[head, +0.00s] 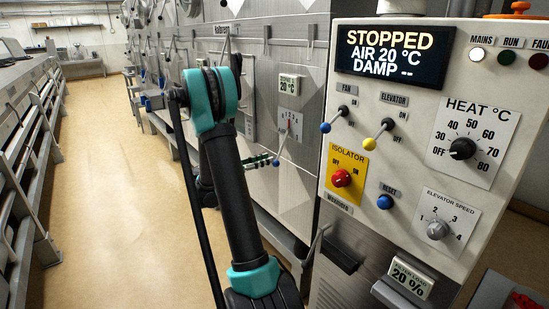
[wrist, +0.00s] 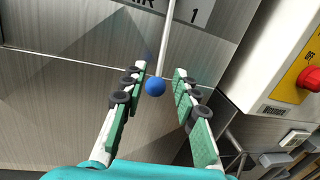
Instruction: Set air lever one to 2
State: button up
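The air lever is a thin metal rod ending in a blue ball knob (wrist: 155,87). In the wrist view its rod runs up to a plate (wrist: 185,10) whose lettering is cut off, ending in "IR" with a "1" below. My gripper (wrist: 160,73) is open, with the knob between its two green-padded fingers; I see a gap on both sides. In the head view the gripper (head: 263,160) is beside the lever's small blue knob (head: 277,163), below a white scale plate (head: 289,123) with a red pointer standing about upright. The scale's numbers are too small to read.
The control cabinet (head: 410,130) stands close on the right, with its red isolator knob (head: 342,178) and toggle levers sticking out. Its display (head: 392,54) reads STOPPED, AIR 20 °C. More metal hoods line the wall behind. The floor aisle (head: 110,150) on the left is clear.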

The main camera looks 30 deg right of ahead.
jog(key=shift+w+a+f, duration=0.1)
jog(key=shift+w+a, duration=0.05)
jog(key=shift+a, duration=1.2)
jog(key=shift+w+a+f, duration=0.1)
jog(key=shift+a, duration=1.25)
jog(key=shift+s, duration=0.1)
